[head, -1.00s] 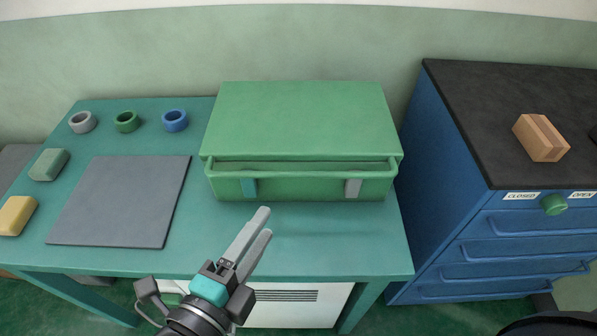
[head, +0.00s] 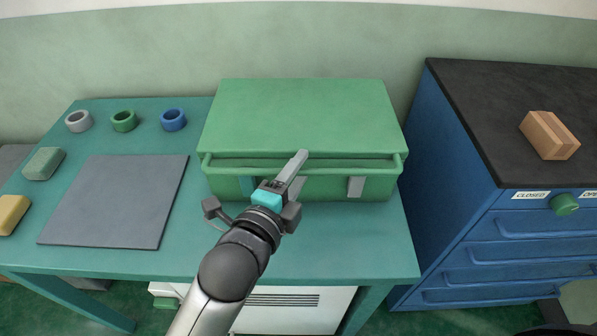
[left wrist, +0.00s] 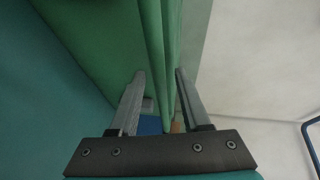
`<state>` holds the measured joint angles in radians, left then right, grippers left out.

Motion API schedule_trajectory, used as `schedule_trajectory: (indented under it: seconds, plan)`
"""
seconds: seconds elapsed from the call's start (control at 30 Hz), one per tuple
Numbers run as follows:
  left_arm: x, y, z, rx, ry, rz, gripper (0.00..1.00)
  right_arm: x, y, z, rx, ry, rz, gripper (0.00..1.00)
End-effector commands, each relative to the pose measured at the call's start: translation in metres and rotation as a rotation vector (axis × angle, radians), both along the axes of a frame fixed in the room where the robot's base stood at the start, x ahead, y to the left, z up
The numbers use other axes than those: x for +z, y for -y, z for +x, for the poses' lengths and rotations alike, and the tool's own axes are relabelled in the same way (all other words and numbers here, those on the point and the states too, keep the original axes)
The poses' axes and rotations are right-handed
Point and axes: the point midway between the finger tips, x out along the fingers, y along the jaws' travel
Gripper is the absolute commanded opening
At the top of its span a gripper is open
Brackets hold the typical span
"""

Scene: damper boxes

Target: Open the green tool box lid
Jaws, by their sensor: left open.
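The green tool box (head: 325,187) stands at the back right of the teal table, its lid (head: 300,115) down. A green bar (head: 350,163) runs along the lid's front edge. My left gripper (head: 300,160) is open at the middle of the front bar. In the left wrist view, green edges of the box pass between the open fingers (left wrist: 160,85); contact cannot be told. My right gripper is not in view.
A grey mat (head: 115,200), three rings (head: 124,121), a green block (head: 43,163) and a yellow block (head: 12,213) lie on the left of the table (head: 350,250). A blue cabinet (head: 450,220) with a brown box (head: 549,135) on top stands at the right.

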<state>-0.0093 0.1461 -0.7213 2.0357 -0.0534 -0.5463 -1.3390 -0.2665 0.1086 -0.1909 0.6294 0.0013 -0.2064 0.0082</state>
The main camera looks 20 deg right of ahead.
Motion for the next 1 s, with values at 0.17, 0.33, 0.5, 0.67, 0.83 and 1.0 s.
schedule_trajectory:
  seconds: [0.17, 0.33, 0.5, 0.67, 0.83, 1.0]
  plan:
    - [-0.0004, 0.0018, 0.0024, 0.000, 0.000, 0.000, 0.47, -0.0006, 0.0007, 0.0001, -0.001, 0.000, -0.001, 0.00]
    - [-0.0003, 0.0015, 0.0022, 0.000, 0.000, 0.000, 0.44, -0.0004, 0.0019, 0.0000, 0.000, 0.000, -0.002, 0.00]
    - [-0.0004, 0.0015, 0.0020, 0.000, 0.000, 0.000, 0.25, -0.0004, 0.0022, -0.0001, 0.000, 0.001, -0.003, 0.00]
    - [-0.0003, 0.0013, 0.0020, 0.000, 0.000, 0.000, 0.07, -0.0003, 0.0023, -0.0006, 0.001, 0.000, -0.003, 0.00]
    - [-0.0004, 0.0013, 0.0020, 0.000, -0.001, 0.001, 0.00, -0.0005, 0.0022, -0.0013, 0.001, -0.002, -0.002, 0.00]
    - [-0.0005, 0.0013, 0.0019, 0.000, -0.001, 0.001, 0.00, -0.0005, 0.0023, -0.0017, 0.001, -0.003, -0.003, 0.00]
